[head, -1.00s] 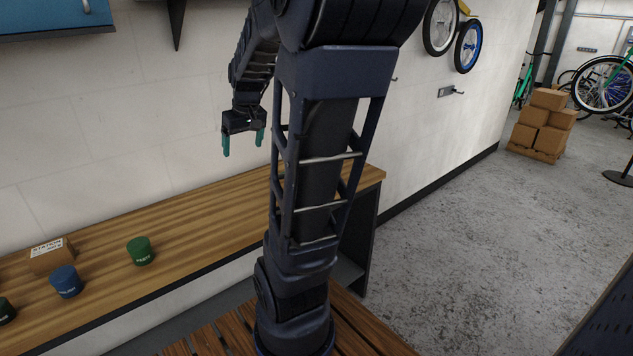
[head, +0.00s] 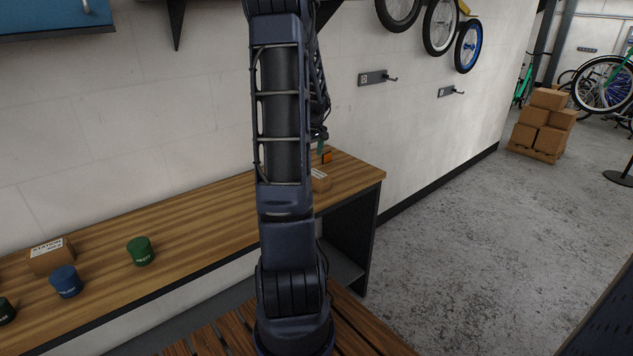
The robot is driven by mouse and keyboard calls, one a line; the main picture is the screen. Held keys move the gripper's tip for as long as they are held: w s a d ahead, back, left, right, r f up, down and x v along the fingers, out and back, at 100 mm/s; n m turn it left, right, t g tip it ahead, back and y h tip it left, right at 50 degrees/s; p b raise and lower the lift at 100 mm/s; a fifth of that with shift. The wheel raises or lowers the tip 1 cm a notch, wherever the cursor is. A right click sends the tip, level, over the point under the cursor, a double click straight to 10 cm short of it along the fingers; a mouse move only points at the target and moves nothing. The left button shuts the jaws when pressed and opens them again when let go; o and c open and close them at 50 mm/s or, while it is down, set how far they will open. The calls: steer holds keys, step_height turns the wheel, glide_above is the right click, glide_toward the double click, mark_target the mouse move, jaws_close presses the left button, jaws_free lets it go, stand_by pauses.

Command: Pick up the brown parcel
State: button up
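A brown parcel (head: 51,257) with a white printed label stands at the left on the wooden bench. A second small brown box (head: 320,181) with a white label is at the bench's right end, partly hidden by my arm. My gripper (head: 320,146) is mostly hidden behind my arm. One teal fingertip shows above the right-hand box, near a small orange item (head: 326,157). I cannot tell whether the gripper is open or whether it touches anything.
A blue tin (head: 66,281), a green tin (head: 140,251) and a dark tin (head: 5,310) stand on the bench (head: 200,225). The bench between the green tin and my arm is clear. Wall hooks (head: 374,77) and wheels (head: 440,25) hang to the right.

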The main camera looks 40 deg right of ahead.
mark_target(317, 173)
steer(key=d, duration=0.1)
steer(key=d+f, duration=0.2)
steer(key=shift+s+d+f, duration=0.15)
steer(key=shift+s, duration=0.15)
steer(key=shift+d+f, duration=0.35)
steer(key=shift+f, duration=0.05)
steer(key=f, duration=0.3)
steer(key=w+f, duration=0.1)
steer(key=f, duration=0.6)
steer(key=shift+w+a+f, duration=0.1)
steer(key=shift+w+f, duration=0.1)
steer(key=c, duration=1.6)
